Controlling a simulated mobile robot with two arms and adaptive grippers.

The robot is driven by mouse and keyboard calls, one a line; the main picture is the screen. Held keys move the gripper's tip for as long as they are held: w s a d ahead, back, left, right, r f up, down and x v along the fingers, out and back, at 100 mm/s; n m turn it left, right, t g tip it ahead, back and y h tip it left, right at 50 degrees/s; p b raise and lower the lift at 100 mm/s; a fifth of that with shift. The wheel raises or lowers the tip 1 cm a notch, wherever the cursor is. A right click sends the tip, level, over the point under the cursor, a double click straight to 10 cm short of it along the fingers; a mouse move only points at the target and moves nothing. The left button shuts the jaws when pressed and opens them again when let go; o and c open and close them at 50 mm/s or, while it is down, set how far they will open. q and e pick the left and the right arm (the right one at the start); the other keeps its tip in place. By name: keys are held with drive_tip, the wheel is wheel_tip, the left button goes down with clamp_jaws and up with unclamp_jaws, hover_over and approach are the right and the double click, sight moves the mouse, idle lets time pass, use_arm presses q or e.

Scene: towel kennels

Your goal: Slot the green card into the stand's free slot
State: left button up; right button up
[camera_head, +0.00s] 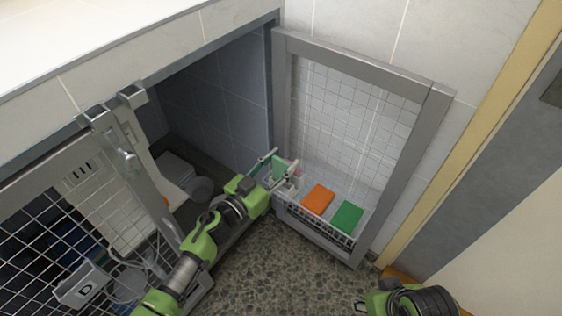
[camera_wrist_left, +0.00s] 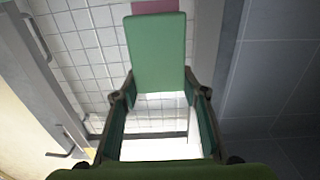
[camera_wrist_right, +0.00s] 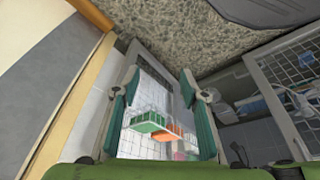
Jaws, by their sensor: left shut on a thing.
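The green card (camera_wrist_left: 156,55) stands out beyond the fingertips of my left gripper (camera_wrist_left: 160,82), which is shut on its near end. In the head view the held card (camera_head: 279,166) shows small, at the left end of a pale wire rack (camera_head: 291,209) on the open gate. I take this rack for the stand. An orange card (camera_head: 318,198) and another green card (camera_head: 347,217) sit in it. A pink piece (camera_wrist_left: 155,6) shows just past the held card. The free slot cannot be made out. My right gripper (camera_wrist_right: 159,78) is open and empty, away from the rack.
The grey gate frame (camera_head: 437,118) with wire mesh stands open behind the rack. The dark kennel (camera_head: 222,95) lies to the left, with a grey bowl (camera_head: 200,188) inside. A mesh door (camera_head: 40,235) stands at far left. The pebbled floor (camera_head: 290,270) is clear.

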drive_tip(key=shift+w, duration=0.1)
drive_tip(key=shift+x, duration=0.75)
use_arm(q)
drive_tip(key=shift+p, duration=0.3)
use_arm(e)
drive_tip(key=shift+a, duration=0.1)
drive_tip(key=shift+x, duration=0.85)
use_arm(q)
drive_tip(key=shift+f, duration=0.1)
use_arm(e)
drive_tip(key=shift+r, duration=0.1)
use_arm(q)
drive_tip(key=shift+f, duration=0.35)
use_arm(e)
drive_tip(key=shift+s+r, duration=0.25)
